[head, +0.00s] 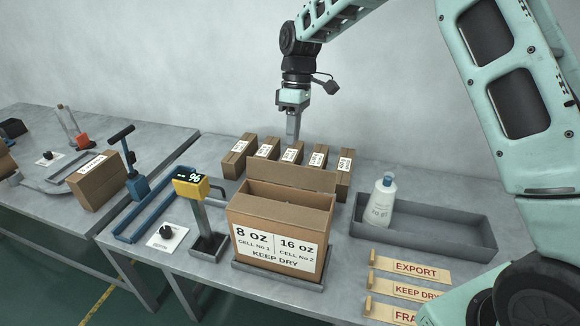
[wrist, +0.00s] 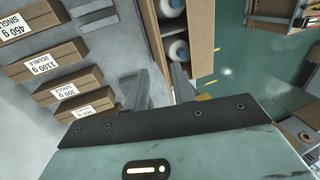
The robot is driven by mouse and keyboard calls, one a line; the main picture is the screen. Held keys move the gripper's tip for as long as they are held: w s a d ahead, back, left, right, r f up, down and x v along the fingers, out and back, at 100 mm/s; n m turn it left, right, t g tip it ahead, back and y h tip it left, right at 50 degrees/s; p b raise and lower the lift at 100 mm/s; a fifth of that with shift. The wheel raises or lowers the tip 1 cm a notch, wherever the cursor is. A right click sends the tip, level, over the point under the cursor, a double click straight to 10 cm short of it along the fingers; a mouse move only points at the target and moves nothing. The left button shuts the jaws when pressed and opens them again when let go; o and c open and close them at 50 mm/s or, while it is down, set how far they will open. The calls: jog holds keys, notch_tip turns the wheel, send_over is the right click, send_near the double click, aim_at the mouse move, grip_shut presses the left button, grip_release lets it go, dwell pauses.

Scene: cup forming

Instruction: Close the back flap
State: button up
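The open brown carton (head: 318,250), labelled 8 oz and 16 oz, stands on a dark tray. Its back flap (head: 292,176) stands up along the rear edge; in the wrist view the flap (wrist: 155,32) shows as a narrow brown strip beside the opening. Two white bottles with blue caps (wrist: 178,50) sit inside the carton in the wrist view. My gripper (head: 293,138) points down above and behind the flap. In the wrist view its fingers (wrist: 160,85) are apart, with nothing visibly held. I cannot tell whether a finger touches the flap.
Several small labelled boxes (head: 291,154) stand in a row behind the carton. A yellow display (head: 190,186) on a post is at its left. A grey bin (head: 450,232) with a white bottle (head: 381,205) is at right, with wooden label blocks (head: 405,290) in front.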

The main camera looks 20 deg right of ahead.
aim_at(290, 169)
jog(key=p+x, duration=0.3)
jog(key=x, duration=0.7)
jog(key=shift+f, duration=0.25)
grip_shut()
